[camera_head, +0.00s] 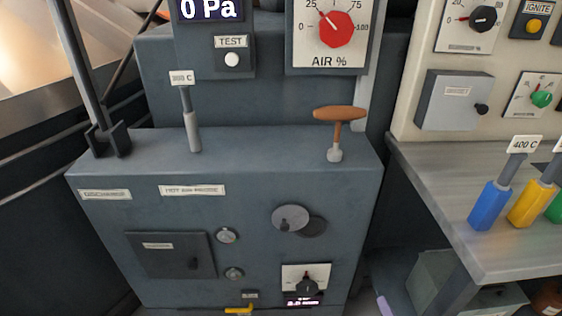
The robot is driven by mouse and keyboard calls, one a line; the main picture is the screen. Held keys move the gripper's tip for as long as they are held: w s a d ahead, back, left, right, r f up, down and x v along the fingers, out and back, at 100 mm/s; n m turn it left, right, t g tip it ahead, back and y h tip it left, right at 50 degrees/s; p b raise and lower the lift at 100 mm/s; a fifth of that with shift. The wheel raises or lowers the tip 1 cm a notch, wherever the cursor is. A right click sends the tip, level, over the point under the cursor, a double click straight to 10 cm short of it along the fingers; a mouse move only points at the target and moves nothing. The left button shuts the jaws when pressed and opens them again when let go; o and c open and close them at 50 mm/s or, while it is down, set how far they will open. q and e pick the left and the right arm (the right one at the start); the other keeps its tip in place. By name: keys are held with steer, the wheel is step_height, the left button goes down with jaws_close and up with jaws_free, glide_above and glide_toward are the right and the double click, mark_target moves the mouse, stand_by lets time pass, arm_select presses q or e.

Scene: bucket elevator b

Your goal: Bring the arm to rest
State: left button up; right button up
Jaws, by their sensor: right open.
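Only a small lilac tip, which looks like part of my right gripper (385,306), shows at the bottom edge, right of the middle. The rest of that gripper and its arm are out of frame. Nothing is seen held at the visible tip, which is in front of the dark gap to the right of the grey cabinet (255,170) and appears clear of it. My left gripper is not in view.
On the cabinet stand a grey probe (192,130) tagged 300 C, an orange-brown T-handle (340,114) and a dark upright post (108,140). Right, a metal bench (450,190) holds blue (488,207) and yellow (530,205) handled tools. A grey-green bin (430,280) is below.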

steer(key=s+d+f+n+g+h, duration=0.2)
steer(key=s+d+f+n+g, duration=0.35)
steer(key=d+f, duration=0.3)
steer(key=s+d+f+n+g+h, duration=0.2)
steer(key=s+d+f+n+g, duration=0.2)
steer(key=s+d+f, duration=0.4)
steer(key=s+d+f+n+g+h, duration=0.25)
steer(key=s+d+g, duration=0.2)
steer(key=s, duration=0.55)
steer(key=s+d+f+n+g+h, duration=0.1)
steer(key=s+d+f+n+g, duration=0.15)
steer(key=s+d, duration=0.55)
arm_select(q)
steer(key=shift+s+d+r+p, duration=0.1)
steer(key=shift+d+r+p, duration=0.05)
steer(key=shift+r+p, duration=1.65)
arm_select(e)
steer(key=s+a+f+y, duration=0.1)
steer(key=s+a+y, duration=0.1)
steer(key=a, duration=1.1)
steer(key=s+a+f+m+g+y, duration=0.1)
steer(key=s+a, duration=0.3)
steer(key=a, duration=1)
steer(key=shift+a+f+y, duration=0.15)
steer(key=shift+f+y, duration=0.5)
steer(key=shift+f, duration=0.05)
